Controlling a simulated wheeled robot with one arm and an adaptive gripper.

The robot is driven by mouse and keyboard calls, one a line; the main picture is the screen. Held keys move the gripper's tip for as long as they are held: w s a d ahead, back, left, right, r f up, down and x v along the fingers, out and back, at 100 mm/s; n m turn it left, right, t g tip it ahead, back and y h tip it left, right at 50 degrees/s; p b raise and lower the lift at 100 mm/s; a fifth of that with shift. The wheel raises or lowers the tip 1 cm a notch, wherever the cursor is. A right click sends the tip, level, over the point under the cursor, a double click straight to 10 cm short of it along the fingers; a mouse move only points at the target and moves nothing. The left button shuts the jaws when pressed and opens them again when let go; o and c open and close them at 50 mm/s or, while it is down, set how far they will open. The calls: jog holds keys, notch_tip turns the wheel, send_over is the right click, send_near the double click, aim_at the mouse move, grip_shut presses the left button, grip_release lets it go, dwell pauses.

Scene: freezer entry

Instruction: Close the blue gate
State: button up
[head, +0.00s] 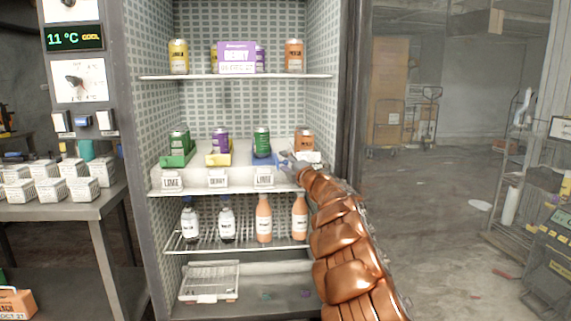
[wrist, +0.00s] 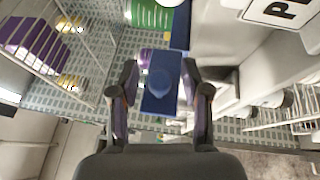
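The blue gate (wrist: 161,84) is a flat blue panel between my fingers in the wrist view. In the head view the gate (head: 281,158) is a small blue piece at the right of the blue lane on the middle shelf, beside a green can (head: 262,141). My gripper (wrist: 158,66) has its two dark fingers apart, one on each side of the panel. A gap shows on the left; the right finger is close to the panel's edge, and I cannot tell if it touches. In the head view my arm mostly hides the gripper.
A green lane (head: 178,158) and a yellow lane (head: 219,158) hold cans to the left. An orange can (head: 304,140) stands right of the gate. Bottles (head: 264,218) stand on the rack below. The cabinet's right wall (head: 350,90) is close to my arm. Open floor lies right.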

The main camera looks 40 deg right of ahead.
grip_shut()
dwell(0.4)
